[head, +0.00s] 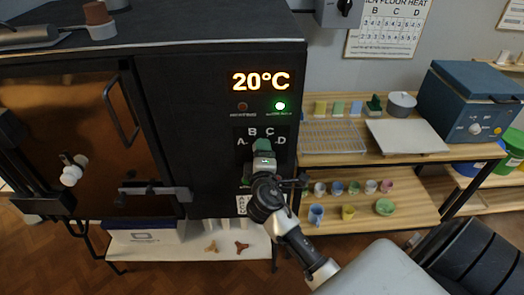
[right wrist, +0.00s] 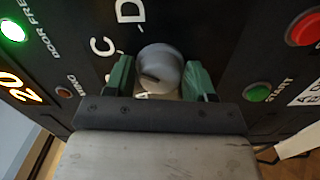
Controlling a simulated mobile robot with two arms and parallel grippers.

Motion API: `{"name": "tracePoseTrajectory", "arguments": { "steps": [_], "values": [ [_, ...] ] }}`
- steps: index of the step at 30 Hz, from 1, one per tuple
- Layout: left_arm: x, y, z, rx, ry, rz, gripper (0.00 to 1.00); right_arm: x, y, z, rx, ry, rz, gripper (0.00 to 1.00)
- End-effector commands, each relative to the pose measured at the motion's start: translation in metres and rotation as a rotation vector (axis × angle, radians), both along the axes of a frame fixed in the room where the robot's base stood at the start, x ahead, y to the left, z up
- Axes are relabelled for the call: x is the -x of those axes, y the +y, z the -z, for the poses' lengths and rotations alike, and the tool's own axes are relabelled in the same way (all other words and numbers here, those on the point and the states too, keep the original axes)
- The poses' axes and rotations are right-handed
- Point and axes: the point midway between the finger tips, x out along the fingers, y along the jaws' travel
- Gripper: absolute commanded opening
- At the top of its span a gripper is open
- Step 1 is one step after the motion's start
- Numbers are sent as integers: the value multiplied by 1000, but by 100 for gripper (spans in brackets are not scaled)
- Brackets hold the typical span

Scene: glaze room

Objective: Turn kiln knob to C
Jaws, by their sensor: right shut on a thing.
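The kiln (head: 210,125) is a large black box with an orange-tinted door. Its front panel shows 20°C and the letters A, B, C, D in an arc. My right gripper (head: 264,150) is at this dial and hides the knob in the head view. In the right wrist view, the round grey kiln knob (right wrist: 160,68) sits between the green fingertips of my right gripper (right wrist: 160,80), which is shut on it. The knob's dark mark lies at its lower left in that view. The B is hidden, so I cannot tell exactly which letter it faces. My left gripper is not in view.
A green lamp (head: 280,106) is lit and a dim red lamp (head: 242,106) sits beside it. The wrist view shows a green start button (right wrist: 257,93) and a red button (right wrist: 305,27) near the gripper. A wooden shelf (head: 340,212) with cups stands right of the kiln.

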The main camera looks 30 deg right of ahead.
Motion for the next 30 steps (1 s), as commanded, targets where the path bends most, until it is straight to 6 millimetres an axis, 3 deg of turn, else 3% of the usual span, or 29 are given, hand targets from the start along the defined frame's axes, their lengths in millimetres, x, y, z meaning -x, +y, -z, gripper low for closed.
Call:
{"name": "tracePoseTrajectory", "arguments": {
  "steps": [23,24,26,30],
  "values": [
    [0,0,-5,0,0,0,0,0,0,1,90,58,-1,31],
    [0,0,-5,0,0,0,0,0,0,1,90,58,-1,61],
    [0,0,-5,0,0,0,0,0,0,1,91,57,-1,70],
    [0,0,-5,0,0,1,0,0,0,1,90,56,0,72]
  ]
}}
